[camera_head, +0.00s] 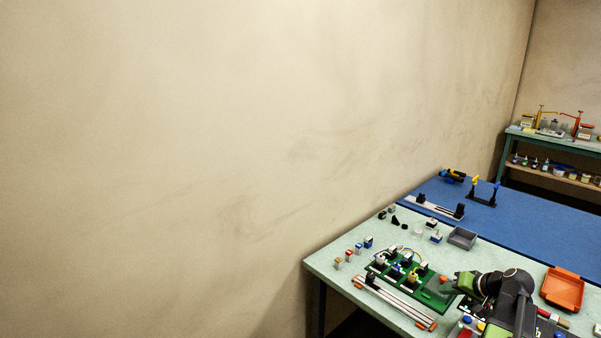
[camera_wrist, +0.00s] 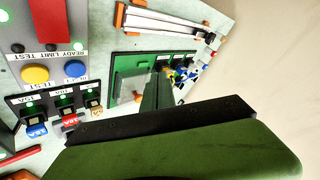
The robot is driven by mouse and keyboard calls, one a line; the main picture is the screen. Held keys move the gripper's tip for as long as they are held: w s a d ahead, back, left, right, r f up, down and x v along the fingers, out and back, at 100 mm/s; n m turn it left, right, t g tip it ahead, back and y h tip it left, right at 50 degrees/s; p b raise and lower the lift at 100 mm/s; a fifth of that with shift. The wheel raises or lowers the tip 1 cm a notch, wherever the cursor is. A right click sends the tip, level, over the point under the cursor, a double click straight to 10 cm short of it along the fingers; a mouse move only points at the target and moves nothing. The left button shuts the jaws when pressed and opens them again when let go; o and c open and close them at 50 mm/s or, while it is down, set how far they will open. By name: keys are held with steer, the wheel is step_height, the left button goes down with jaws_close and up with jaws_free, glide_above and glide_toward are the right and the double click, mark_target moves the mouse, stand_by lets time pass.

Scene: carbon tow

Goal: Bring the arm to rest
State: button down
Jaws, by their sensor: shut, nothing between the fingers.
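My gripper (camera_head: 449,284) shows small in the head view, at the end of my dark, bent arm. It is over the right end of a green board (camera_head: 433,299) on the pale bench (camera_head: 335,262). In the wrist view my gripper (camera_wrist: 160,78) is shut and empty, its fingers together and pointing at the green board (camera_wrist: 125,78). The fingers hide part of the board. I cannot tell how far above it they are.
A control panel (camera_wrist: 30,45) with lit lamps and buttons is on the left in the wrist view. A rail (camera_head: 395,304) lies along the bench front. An orange tray (camera_head: 563,289) and a grey tray (camera_head: 462,237) stand nearby. The blue mat (camera_head: 540,225) has free room.

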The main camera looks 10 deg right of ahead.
steer(key=w+a+n+g+y, duration=0.15)
steer(key=w+a, duration=0.25)
steer(key=a, duration=0.4)
steer(key=w+a+n, duration=0.2)
steer(key=w+a, duration=0.1)
steer(key=a, duration=0.4)
steer(key=a+f+n+g, duration=0.2)
steer(key=a, duration=0.8)
steer(key=a+f+n+g, duration=0.1)
steer(key=a+f, duration=0.1)
steer(key=a, duration=0.9)
steer(key=s+a+f+n+g+h, duration=0.25)
steer(key=s+a, duration=0.35)
steer(key=a, duration=0.4)
steer(key=s+d+m, duration=0.1)
steer(key=s+d+m+g+h, duration=0.1)
steer(key=d, duration=0.1)
steer(key=s+d+m, duration=0.1)
steer(key=shift+s+d+f+g, duration=0.25)
steer(key=shift+s+f+g, duration=0.05)
steer(key=shift+f+g, duration=0.1)
